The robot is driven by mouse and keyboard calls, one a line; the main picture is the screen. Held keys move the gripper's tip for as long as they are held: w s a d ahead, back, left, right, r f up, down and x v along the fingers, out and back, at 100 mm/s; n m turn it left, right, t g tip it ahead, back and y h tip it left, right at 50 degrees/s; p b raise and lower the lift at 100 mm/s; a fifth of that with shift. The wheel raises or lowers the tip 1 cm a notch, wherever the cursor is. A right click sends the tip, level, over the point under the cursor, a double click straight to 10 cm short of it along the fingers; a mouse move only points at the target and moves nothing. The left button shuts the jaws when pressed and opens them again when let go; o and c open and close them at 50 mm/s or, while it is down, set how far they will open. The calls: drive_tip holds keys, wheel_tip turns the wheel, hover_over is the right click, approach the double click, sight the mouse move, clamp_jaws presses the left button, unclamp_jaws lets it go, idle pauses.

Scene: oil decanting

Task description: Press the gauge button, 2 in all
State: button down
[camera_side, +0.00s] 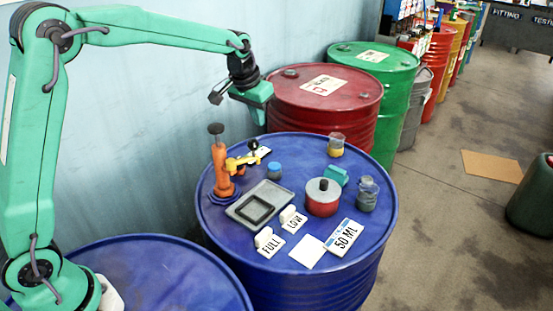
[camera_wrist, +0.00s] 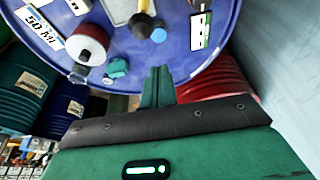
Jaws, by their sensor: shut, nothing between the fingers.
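My gripper (camera_side: 259,117) is shut and empty, held in the air above the far edge of the blue drum (camera_side: 208,222). In the wrist view its green fingers (camera_wrist: 157,88) are together and point toward the drum top. In the side view a white plate (camera_side: 264,152) shows partly behind the yellow spout of the orange pump (camera_side: 222,165). I cannot make out a button for certain in either view. My fingers are apart from everything on the drum.
The drum top also holds a grey tray (camera_side: 260,204), red can (camera_side: 322,198), blue-topped jar (camera_side: 274,170), teal object (camera_side: 336,175), glass jar (camera_side: 367,194), beaker (camera_side: 336,146), and FULL (camera_side: 269,243), LOW (camera_side: 292,219) and 50 ML (camera_side: 345,237) cards. A red drum (camera_side: 290,105) stands behind.

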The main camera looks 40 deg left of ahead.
drive_tip(key=shift+w+d+f, duration=0.1)
drive_tip(key=shift+w+f, duration=1.05)
drive_tip(key=shift+f, duration=0.1)
approach(274, 165)
drive_tip(key=x, duration=0.5)
drive_tip(key=shift+w, duration=0.35)
drive_tip(key=shift+f, duration=0.7)
